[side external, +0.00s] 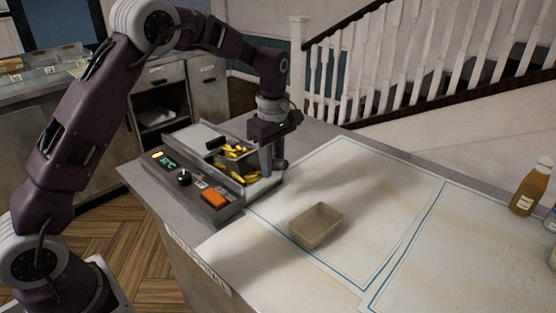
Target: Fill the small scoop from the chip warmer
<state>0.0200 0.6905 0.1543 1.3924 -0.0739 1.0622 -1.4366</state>
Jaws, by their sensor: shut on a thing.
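The chip warmer (192,188) is a grey metal unit on the counter's left end, with a knob, a green display and an orange switch on its front. Yellow chips (232,152) lie in its open well. More chips show lower down, near my fingers. My gripper (272,165) points down at the warmer's right end, beside the chips. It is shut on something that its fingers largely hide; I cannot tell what. A small open tan tub (316,225) stands upright and apart on the counter, and looks empty. I cannot tell whether it is the small scoop.
A dark handle-like piece (215,142) lies across the warmer's top. The pale counter (370,190) has marked outlines and is clear around the tub. A sauce bottle (530,188) stands at the far right, with other containers partly cut off beside it.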

